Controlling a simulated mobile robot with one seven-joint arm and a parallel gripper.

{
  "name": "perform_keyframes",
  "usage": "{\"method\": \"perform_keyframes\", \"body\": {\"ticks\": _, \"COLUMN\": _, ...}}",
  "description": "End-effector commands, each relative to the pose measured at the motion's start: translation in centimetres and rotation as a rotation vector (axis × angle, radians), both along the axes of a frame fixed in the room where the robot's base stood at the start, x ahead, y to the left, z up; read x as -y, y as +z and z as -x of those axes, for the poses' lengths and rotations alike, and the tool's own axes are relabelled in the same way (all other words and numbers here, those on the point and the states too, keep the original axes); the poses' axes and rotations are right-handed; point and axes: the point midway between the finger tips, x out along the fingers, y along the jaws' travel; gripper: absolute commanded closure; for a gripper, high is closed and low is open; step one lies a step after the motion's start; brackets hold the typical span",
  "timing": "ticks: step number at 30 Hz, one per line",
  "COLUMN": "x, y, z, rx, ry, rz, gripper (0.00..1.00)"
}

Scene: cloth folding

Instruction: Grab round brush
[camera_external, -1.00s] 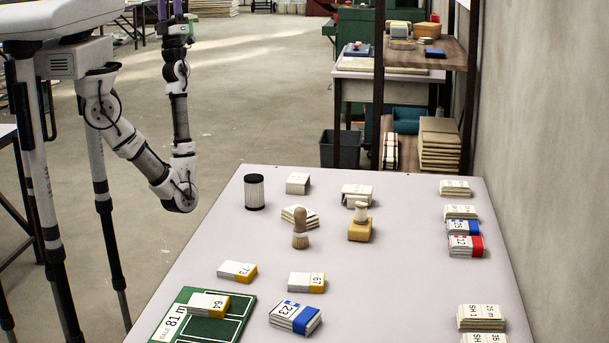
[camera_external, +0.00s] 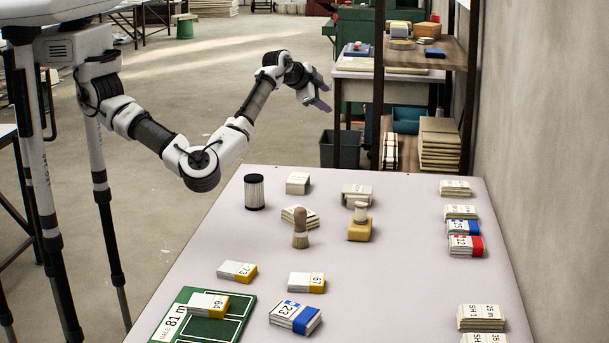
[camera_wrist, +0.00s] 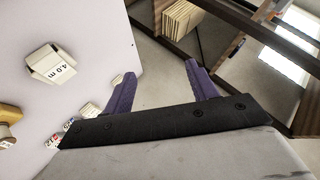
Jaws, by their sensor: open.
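The round brush (camera_external: 301,229), with a wooden handle and pale bristles, stands upright, bristles down, on the pale table (camera_external: 398,260) in the external view. It stands in front of a small stack of cream cloths (camera_external: 295,214). My gripper (camera_external: 321,95) is raised beyond the table's far edge, well apart from the brush. In the wrist view its two purple fingers (camera_wrist: 162,80) are spread with nothing between them. I cannot make out the brush in the wrist view.
A ribbed dark-and-white cylinder (camera_external: 254,192) and a yellow block with a pale knob (camera_external: 360,224) flank the brush. Labelled cloth stacks lie around, including one with a blue band (camera_external: 295,316). A green board (camera_external: 230,325) lies front left. A shelf (camera_external: 425,52) stands behind.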

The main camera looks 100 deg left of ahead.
Motion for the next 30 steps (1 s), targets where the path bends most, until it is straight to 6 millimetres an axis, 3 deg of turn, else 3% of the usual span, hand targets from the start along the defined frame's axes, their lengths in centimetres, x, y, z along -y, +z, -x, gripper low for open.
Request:
{"method": "perform_keyframes", "body": {"ticks": 1, "x": 5.2, "y": -1.8, "z": -2.1, "rx": -0.131, "ry": -0.128, "rz": 0.068, "gripper": 0.42}}
{"method": "perform_keyframes", "body": {"ticks": 2, "x": 8.2, "y": -3.0, "z": -2.9, "rx": -0.214, "ry": -0.204, "rz": 0.105, "gripper": 0.42}}
{"method": "perform_keyframes", "body": {"ticks": 3, "x": 12.2, "y": -4.4, "z": -3.5, "rx": -0.324, "ry": -0.307, "rz": 0.151, "gripper": 0.42}}
{"method": "perform_keyframes", "body": {"ticks": 6, "x": 21.7, "y": -6.9, "z": -3.5, "rx": -0.565, "ry": -0.559, "rz": 0.243, "gripper": 0.42}}
{"method": "perform_keyframes", "body": {"ticks": 9, "x": 29.0, "y": -8.0, "z": -2.2, "rx": -0.746, "ry": -0.764, "rz": 0.305, "gripper": 0.42}}
{"method": "perform_keyframes", "body": {"ticks": 12, "x": 33.6, "y": -8.4, "z": -0.8, "rx": -0.860, "ry": -0.898, "rz": 0.343, "gripper": 0.42}}
{"method": "perform_keyframes", "body": {"ticks": 17, "x": 36.1, "y": -9.0, "z": 0.2, "rx": -0.928, "ry": -0.977, "rz": 0.363, "gripper": 0.42}}
{"method": "perform_keyframes", "body": {"ticks": 30, "x": 36.0, "y": -16.4, "z": 0.3, "rx": -0.926, "ry": -0.973, "rz": 0.362, "gripper": 0.42}}
